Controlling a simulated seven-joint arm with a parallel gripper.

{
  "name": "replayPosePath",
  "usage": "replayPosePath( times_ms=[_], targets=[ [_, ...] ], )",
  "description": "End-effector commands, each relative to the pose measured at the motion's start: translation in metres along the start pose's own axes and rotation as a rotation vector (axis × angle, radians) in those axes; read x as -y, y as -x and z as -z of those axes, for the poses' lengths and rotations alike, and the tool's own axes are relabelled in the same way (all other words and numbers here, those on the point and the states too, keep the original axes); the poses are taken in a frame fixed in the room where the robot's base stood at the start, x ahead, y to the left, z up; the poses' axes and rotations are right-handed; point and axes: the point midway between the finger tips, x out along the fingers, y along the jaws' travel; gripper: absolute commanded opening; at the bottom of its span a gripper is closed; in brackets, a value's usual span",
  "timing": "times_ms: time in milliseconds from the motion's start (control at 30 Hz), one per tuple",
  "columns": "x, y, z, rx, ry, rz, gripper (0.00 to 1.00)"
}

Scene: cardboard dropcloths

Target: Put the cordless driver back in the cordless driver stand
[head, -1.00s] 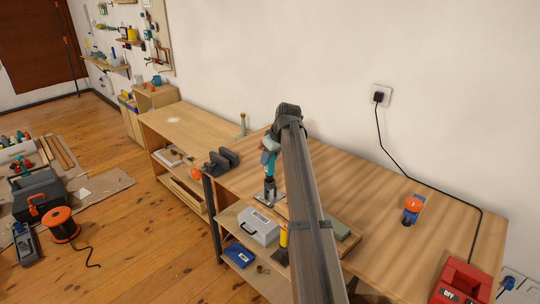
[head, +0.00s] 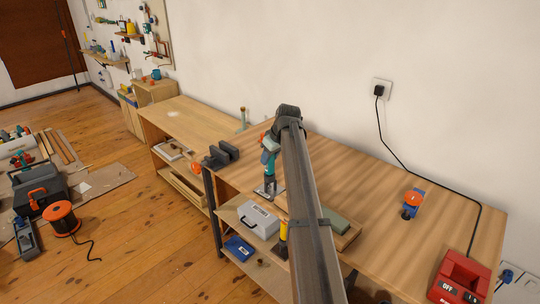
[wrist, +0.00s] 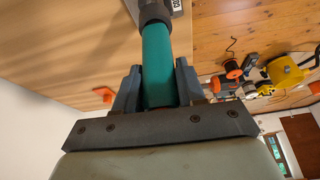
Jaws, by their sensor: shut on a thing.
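The cordless driver (head: 269,162) has a teal body and is held roughly upright near the front edge of the workbench. In the wrist view its teal barrel (wrist: 157,65) lies between my two fingers, with a dark collar beyond. My gripper (wrist: 158,88) is shut on it. In the head view the gripper is small and partly hidden by my arm. A grey metal plate (head: 277,189), which looks like the stand, lies on the bench directly below the driver. I cannot tell whether the driver's lower end touches it or is seated.
A dark vise (head: 221,156) is left of the driver at the bench edge. A sharpening block on a board (head: 338,224) lies right. Farther right are a blue and orange tool (head: 411,204) and a red box (head: 460,280). The bench behind is clear.

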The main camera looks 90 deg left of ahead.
Motion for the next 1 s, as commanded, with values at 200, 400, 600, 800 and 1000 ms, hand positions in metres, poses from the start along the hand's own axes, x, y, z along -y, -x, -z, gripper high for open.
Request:
replayPosePath(
  times_ms=[200,400,600,800,1000],
  targets=[
    [0.0,0.001,0.001,-0.001,0.0,-0.001,0.41],
    [0.0,0.0,0.0,-0.001,0.0,0.0,0.6],
    [0.0,0.0,0.0,0.0,0.0,0.0,0.69],
    [0.0,0.002,0.0,0.0,0.0,0.0,0.69],
    [0.0,0.024,0.0,-0.001,0.0,-0.001,0.69]
  ],
)
